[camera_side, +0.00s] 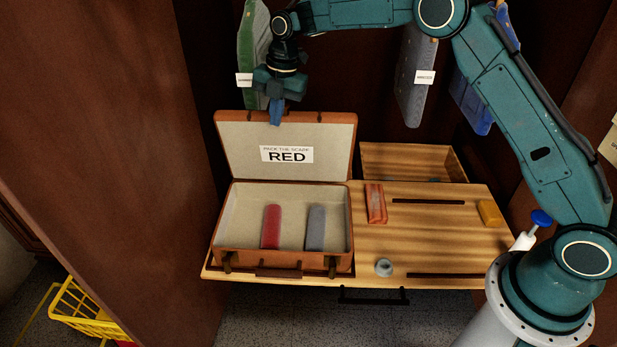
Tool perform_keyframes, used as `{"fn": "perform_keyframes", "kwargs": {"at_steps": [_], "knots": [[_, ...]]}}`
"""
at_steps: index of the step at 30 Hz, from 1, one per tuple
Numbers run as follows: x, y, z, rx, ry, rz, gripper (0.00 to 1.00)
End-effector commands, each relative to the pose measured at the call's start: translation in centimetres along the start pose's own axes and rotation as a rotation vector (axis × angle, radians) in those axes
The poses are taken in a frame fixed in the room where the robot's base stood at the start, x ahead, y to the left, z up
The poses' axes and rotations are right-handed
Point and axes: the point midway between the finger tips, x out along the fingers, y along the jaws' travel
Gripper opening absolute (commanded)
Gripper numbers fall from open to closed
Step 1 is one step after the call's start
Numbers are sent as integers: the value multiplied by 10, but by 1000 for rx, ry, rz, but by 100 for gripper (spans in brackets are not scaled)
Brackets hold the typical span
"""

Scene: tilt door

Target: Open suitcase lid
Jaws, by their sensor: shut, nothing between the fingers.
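The brown suitcase (284,262) stands on the fold-down wooden board at the left. Its lid (240,150) is raised and leans slightly back, with the pale lining facing the camera. A label in the lid reads "RED". In the suitcase lie a red block (271,227) and a grey block (316,228). My gripper (276,112) is shut and empty, pointing down at the lid's top edge, with blue fingertips overlapping it in the picture. I cannot tell whether they touch the lid.
The wooden board (440,230) also carries an orange-red block (376,203), a yellow block (490,213) and a grey round piece (383,267). A wooden box (410,160) is behind. A yellow basket (85,308) is at lower left.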

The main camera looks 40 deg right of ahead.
Motion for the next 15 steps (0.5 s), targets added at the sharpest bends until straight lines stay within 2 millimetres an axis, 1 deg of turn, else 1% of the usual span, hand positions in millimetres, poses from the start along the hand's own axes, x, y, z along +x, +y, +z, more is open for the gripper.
{"fn": "perform_keyframes", "kwargs": {"at_steps": [1, 8, 15], "knots": [[2, -2, -6, -1, 1, 0, 0], [12, -8, -28, -1, 0, -1, 0], [28, -16, -54, -1, 0, -1, 0]]}}
